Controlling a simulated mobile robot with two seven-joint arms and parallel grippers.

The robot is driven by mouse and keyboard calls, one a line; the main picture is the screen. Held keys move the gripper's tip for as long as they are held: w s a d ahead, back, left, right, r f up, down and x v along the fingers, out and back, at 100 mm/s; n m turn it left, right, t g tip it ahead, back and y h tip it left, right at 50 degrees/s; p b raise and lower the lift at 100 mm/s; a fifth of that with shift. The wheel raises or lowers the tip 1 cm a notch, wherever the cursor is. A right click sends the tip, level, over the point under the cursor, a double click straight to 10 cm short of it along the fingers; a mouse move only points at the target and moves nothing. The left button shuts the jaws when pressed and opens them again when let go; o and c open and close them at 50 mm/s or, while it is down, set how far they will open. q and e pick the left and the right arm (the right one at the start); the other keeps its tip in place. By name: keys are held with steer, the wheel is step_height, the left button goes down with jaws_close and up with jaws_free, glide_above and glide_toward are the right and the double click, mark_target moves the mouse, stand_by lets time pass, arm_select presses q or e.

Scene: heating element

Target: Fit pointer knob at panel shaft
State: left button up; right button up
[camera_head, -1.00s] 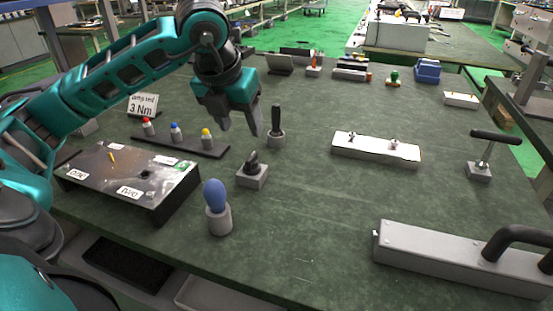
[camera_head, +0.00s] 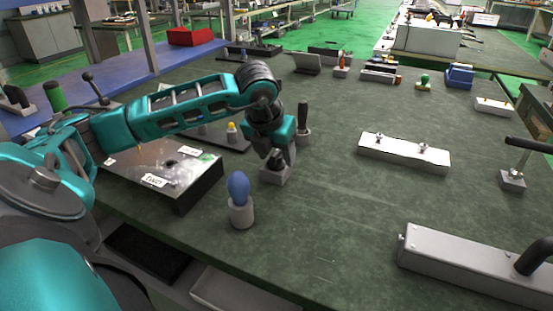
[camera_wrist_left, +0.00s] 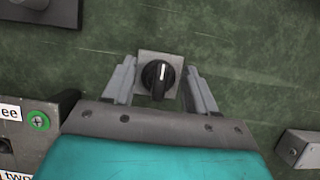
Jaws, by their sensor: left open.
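The pointer knob (camera_wrist_left: 158,76) is black with a white pointer line and stands on a small grey square block (camera_head: 272,175). My left gripper (camera_head: 278,160) is lowered over this block. In the left wrist view the open fingers (camera_wrist_left: 158,88) are on either side of the knob, with gaps visible at both sides. The panel (camera_head: 196,190) is a dark box with white labels, left of the gripper in the head view. My left arm covers part of the panel, and I cannot make out its shaft. My right gripper is not in view.
A blue-bulbed tool (camera_head: 240,187) stands in a grey holder in front of the gripper. A black-handled tool (camera_head: 303,118) stands close behind it. A white bar with studs (camera_head: 403,152) lies to the right. The middle of the green bench is clear.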

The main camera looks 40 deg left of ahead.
arm_select(q)
steer(key=shift+c, duration=1.1)
jaws_close()
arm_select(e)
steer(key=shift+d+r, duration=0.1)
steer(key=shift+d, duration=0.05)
